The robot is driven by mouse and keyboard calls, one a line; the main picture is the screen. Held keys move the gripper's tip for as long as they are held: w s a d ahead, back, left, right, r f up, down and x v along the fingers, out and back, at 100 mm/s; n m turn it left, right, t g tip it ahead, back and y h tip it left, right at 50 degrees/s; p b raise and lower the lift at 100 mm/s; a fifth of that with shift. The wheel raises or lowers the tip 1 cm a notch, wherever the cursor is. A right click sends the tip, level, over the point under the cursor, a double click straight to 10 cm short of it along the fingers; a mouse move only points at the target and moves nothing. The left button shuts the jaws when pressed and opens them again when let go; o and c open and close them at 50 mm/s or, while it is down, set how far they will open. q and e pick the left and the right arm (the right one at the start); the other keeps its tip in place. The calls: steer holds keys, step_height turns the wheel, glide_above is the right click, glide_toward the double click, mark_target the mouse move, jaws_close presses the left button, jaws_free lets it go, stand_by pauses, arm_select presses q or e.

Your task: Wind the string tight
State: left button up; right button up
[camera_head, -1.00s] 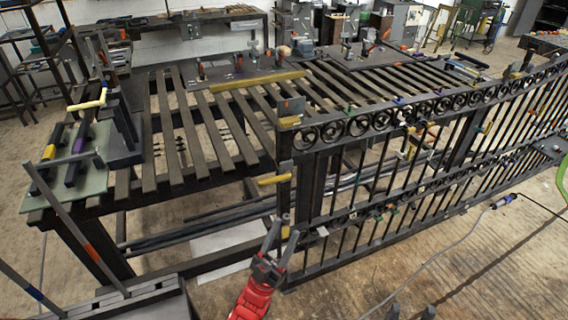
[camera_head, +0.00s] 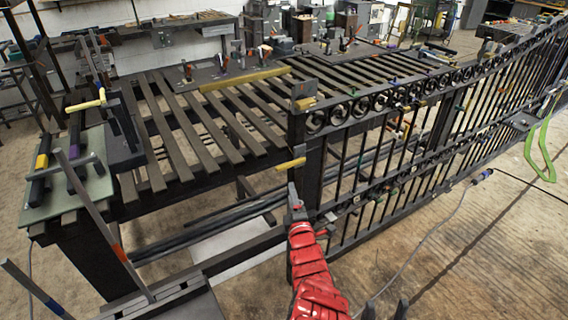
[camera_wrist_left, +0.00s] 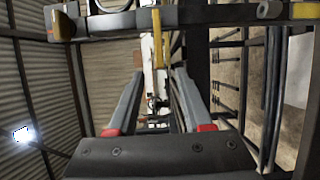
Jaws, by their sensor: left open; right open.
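A dark iron scroll gate (camera_head: 365,108) stands along the front of the slatted bench. A yellow-handled clamp (camera_head: 291,164) is at its near post. My left gripper (camera_head: 297,202) is at the end of a red arm, low beside that post and below the yellow handle. In the left wrist view its grey fingers (camera_wrist_left: 158,78) are apart, with a yellow bar (camera_wrist_left: 157,38) beyond them and nothing clearly held. My right gripper (camera_head: 386,309) shows only its two separated fingertips at the bottom edge. I cannot make out a string for certain.
The slatted bench (camera_head: 190,130) fills the left and middle. A green mat (camera_head: 65,190) with tools lies at its left end. A grey cable (camera_head: 440,235) with a blue connector (camera_head: 483,176) crosses the floor. A green loop (camera_head: 541,150) hangs at the right. The right foreground floor is clear.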

mark_target(284, 165)
arm_select(q)
steer(key=w+a+b, duration=0.1)
steer(key=w+b, duration=0.1)
steer(key=w, duration=0.3)
steer(key=w+a+b, duration=0.1)
steer(key=w+b, duration=0.2)
steer(key=w, duration=0.2)
steer(key=w+a+b, duration=0.1)
steer(key=w+b, duration=0.2)
steer(key=w, duration=0.2)
steer(key=shift+w+a+f, duration=0.15)
steer(key=shift+f, duration=0.2)
steer(key=shift+w+r+b, duration=0.4)
steer(key=shift+w+b, duration=0.35)
steer(key=shift+b, duration=0.3)
jaws_close()
